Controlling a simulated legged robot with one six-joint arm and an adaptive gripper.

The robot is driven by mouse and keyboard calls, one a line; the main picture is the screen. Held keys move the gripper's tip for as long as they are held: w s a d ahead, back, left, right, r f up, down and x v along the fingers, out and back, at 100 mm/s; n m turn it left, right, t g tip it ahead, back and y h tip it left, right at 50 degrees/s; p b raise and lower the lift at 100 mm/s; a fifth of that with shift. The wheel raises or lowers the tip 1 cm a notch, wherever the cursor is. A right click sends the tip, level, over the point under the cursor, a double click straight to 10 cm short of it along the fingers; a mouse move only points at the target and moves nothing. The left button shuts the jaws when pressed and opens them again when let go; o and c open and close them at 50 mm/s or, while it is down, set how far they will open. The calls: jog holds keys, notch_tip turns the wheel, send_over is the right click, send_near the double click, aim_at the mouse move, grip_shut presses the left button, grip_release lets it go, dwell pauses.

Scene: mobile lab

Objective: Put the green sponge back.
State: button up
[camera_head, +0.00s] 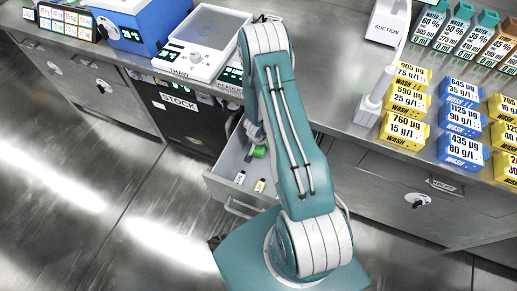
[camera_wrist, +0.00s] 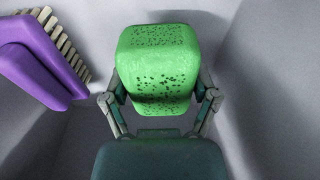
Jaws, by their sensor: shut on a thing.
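The green sponge (camera_wrist: 158,62) is a bright green block with dark pores, upright in the middle of the wrist view. My gripper (camera_wrist: 158,103) has a finger on each side of it and is shut on it. In the head view the sponge (camera_head: 259,151) shows as a small green patch beside my arm, over the open drawer (camera_head: 222,184). Grey drawer walls surround the sponge in the wrist view. I cannot tell whether the sponge touches the drawer floor. My arm hides much of the drawer in the head view.
A purple brush (camera_wrist: 40,62) with pale bristles lies at the left in the wrist view. Two small labelled items (camera_head: 260,185) are near the drawer's front.

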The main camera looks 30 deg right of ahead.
aim_at(258, 149)
jog(key=shift+w+f, duration=0.3)
jog(key=shift+f, duration=0.1)
jog(key=shift+a+f, duration=0.1)
jog(key=shift+f, duration=1.3)
jog(key=o, duration=1)
jog(key=shift+w, duration=0.1)
jog(key=shift+o, duration=0.2)
jog(key=shift+f, duration=0.1)
jog(key=shift+a+r, duration=0.15)
jog(key=shift+r, duration=1.05)
jog(key=shift+a+r, duration=0.2)
jog(key=shift+r, duration=1.05)
jog(key=shift+a+r, duration=0.15)
jog(key=shift+r, duration=1.05)
jog(key=shift+s, duration=0.25)
